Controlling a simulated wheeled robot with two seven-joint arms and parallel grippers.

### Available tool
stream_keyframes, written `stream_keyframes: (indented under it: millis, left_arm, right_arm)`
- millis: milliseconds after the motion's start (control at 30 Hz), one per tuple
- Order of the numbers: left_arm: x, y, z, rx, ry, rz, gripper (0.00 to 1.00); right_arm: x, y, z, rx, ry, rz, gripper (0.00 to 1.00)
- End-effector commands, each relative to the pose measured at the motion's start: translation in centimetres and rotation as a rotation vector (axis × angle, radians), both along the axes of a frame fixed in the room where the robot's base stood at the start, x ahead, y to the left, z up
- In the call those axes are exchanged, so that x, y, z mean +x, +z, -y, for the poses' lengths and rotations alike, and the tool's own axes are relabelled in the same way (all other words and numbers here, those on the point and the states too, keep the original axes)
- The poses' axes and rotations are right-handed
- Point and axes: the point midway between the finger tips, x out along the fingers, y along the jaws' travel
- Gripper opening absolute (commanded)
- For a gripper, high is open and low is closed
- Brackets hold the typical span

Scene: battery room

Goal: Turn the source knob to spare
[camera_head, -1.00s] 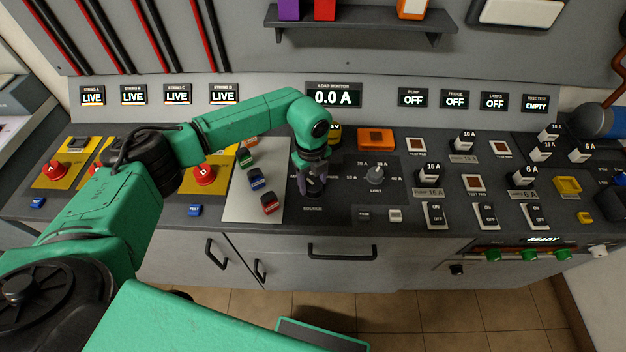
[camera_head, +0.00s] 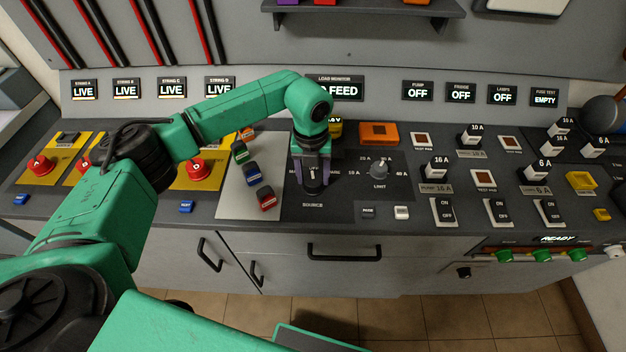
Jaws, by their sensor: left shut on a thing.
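The source knob (camera_head: 313,188) is a dark knob on the console above the printed word SOURCE (camera_head: 312,205). My left gripper (camera_head: 312,182) points down over it and is shut on it, one finger on each side. The gripper and wrist hide most of the knob and most of its position labels, so I cannot read where it points. The load monitor (camera_head: 345,89) is partly covered by my arm and its visible letters read FEED. My right gripper is not in view.
The limit knob (camera_head: 379,170) stands just right of my gripper. Several coloured fuses (camera_head: 252,175) lie on a pale panel to the left. An orange block (camera_head: 379,133) sits behind. A drawer handle (camera_head: 344,251) is on the cabinet front below.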

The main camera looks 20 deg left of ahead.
Motion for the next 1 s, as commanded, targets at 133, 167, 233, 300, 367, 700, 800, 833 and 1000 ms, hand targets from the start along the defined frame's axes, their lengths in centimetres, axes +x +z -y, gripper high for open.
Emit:
stream_keyframes:
  millis: [133, 167, 233, 300, 367, 700, 800, 833, 1000]
  left_arm:
    - [0.1, -0.2, 0.0, -0.003, -0.136, 0.005, 0.07]
    - [0.1, -0.2, 0.0, -0.003, -0.165, 0.004, 0.07]
    - [0.1, -0.2, 0.1, -0.003, -0.231, 0.004, 0.07]
    - [0.2, -0.2, 0.1, -0.003, -0.297, 0.005, 0.07]
    - [0.2, -0.2, 0.0, -0.002, -0.355, 0.005, 0.07]
    - [0.2, 0.0, 0.1, -0.002, -0.668, 0.006, 0.07]
    - [0.2, 0.0, 0.1, -0.001, -0.746, 0.006, 0.07]
    - [0.2, 0.0, 0.1, -0.003, -0.768, 0.005, 0.07]
    - [0.2, 0.1, 0.1, -0.003, -0.868, 0.005, 0.07]
  right_arm:
    - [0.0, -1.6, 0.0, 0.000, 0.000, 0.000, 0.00]
    - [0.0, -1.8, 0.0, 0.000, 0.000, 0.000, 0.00]
    - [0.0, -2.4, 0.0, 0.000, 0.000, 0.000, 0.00]
    - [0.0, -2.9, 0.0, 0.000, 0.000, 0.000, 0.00]
    - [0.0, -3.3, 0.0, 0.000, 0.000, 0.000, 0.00]
    - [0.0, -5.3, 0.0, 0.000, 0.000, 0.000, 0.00]
    - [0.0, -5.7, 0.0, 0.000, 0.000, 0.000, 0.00]
    - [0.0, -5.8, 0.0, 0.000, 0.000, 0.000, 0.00]
    - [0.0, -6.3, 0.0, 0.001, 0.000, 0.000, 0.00]
